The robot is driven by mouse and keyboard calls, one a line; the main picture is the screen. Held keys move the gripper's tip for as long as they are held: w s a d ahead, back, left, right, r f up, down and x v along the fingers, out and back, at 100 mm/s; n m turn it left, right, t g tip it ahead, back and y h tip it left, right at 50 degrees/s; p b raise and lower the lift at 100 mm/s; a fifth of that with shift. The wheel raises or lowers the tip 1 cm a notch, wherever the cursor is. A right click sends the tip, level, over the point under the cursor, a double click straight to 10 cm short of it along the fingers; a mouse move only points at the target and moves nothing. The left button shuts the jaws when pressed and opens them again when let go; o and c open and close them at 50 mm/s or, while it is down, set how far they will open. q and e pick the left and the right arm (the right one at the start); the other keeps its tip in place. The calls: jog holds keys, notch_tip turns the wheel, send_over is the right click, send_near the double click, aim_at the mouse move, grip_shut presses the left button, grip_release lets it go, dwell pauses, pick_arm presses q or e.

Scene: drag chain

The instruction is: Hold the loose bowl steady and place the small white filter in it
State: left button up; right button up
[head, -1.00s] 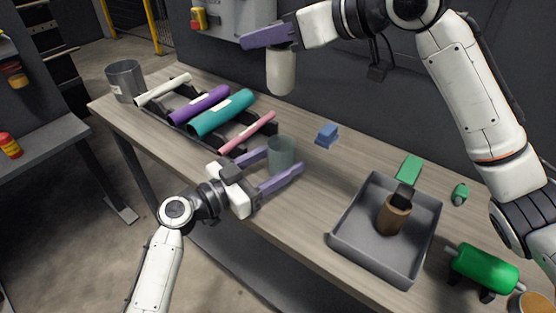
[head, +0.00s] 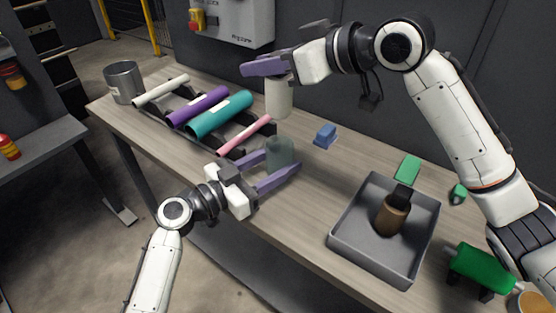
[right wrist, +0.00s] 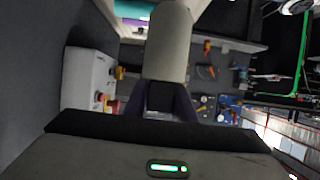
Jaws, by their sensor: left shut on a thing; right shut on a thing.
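The small white filter (head: 279,98) is a pale upright cylinder held above the bowl. My right gripper (head: 268,66) is shut on its upper part. The filter also shows in the right wrist view (right wrist: 168,45), between the purple fingers. The loose bowl (head: 280,153) is a translucent grey-green cup standing upright near the table's front edge. My left gripper (head: 279,170) is shut on it, with one purple finger on each side. In the head view the filter's lower end appears just above the bowl's rim with a gap between them. The bowl's base is partly hidden by the near finger.
The wooden table (head: 310,215) holds a rack with coloured tubes (head: 220,113) and a metal cup (head: 124,82) to the left. A blue block (head: 325,134) lies right of the filter. A grey tray (head: 370,250) with a brown-and-black brush-like item and a green cylinder (head: 480,267) are further right.

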aim_at(290, 103)
notch_tip(290, 103, down, 8)
dwell(1.0)
jog(key=shift+f, duration=0.1)
jog(key=o, duration=1.1)
jog(key=shift+o, duration=0.2)
jog(key=v, duration=1.2)
pick_arm(q)
jog(key=o, duration=1.2)
jog(key=shift+c, duration=0.2)
